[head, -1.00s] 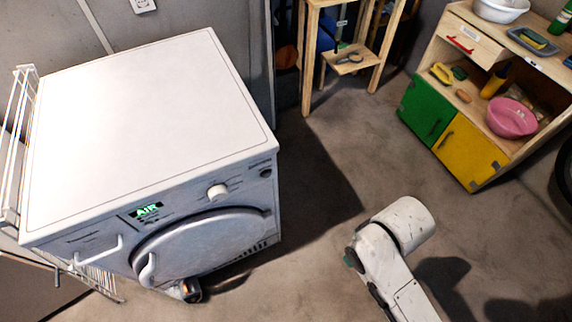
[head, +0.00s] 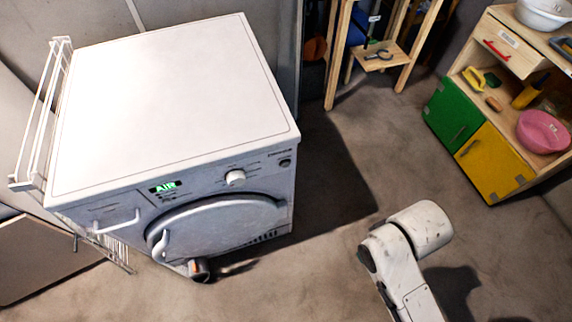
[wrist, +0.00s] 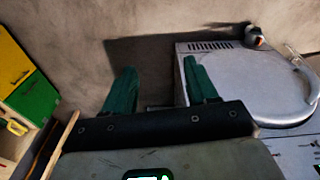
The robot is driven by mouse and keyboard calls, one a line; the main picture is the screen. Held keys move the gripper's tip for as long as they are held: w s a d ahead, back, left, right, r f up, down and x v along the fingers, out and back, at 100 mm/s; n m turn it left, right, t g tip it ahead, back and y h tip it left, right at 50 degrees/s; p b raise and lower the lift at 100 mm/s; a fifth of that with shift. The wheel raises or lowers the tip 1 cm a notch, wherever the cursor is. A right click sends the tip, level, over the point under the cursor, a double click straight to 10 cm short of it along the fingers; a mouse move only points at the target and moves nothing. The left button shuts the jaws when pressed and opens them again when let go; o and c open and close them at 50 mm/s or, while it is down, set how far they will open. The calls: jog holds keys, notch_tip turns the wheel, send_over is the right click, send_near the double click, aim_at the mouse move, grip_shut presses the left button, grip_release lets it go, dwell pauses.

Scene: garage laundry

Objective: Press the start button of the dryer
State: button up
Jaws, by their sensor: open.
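The white dryer (head: 170,110) stands at the left in the head view, its front facing the lower right. Its panel has a lit green "AIR" display (head: 163,187), a white knob (head: 235,177) and a small dark round button (head: 284,163) at the right end. I cannot read which control is the start button. The round door (head: 215,225) is shut. In the wrist view the dryer (wrist: 225,75) shows at the right, roughly upside down. My gripper (wrist: 160,75) is open and empty, with green fingers; the right finger overlaps the dryer's edge. The head view does not show it.
A small dark and orange thing (head: 198,268) lies by the dryer's base. A white wire rack (head: 45,120) stands at its left. A wooden shelf (head: 378,55) is behind, and a cabinet with green and yellow doors (head: 490,160) is at right. Bare floor lies between.

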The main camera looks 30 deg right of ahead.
grip_shut()
dwell(0.3)
dwell(1.1)
